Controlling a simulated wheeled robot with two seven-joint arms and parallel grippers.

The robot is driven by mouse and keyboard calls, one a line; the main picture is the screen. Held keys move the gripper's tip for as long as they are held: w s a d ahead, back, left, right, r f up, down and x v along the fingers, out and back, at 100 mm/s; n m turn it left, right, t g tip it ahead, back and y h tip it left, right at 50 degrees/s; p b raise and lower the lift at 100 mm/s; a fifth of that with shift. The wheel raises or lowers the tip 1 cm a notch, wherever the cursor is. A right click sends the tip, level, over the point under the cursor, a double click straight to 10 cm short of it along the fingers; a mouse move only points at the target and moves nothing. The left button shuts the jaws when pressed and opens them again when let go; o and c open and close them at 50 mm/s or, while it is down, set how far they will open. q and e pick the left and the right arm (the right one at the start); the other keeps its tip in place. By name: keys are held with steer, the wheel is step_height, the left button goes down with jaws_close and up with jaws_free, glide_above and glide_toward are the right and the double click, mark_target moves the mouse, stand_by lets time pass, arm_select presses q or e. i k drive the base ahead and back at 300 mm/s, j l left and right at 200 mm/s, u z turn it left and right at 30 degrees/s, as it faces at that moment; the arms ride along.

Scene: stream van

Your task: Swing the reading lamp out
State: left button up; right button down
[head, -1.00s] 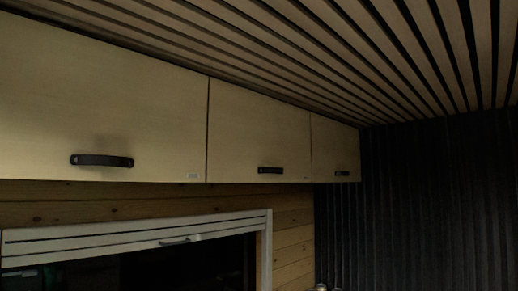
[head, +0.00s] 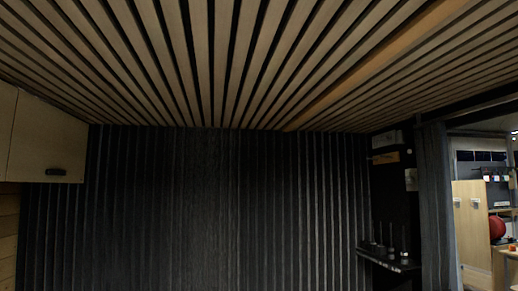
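I see no reading lamp that I can make out in the head view. Neither of my grippers is in view. The view takes in the slatted wooden ceiling (head: 225,60) and a dark ribbed wall (head: 200,200).
A dark shelf (head: 390,262) with small items is on the right. Beyond it, an opening shows a brighter space with a pale cabinet (head: 470,225) and a round red thing (head: 497,227).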

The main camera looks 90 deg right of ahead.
mark_target(399, 135)
steer(key=z, duration=3.8)
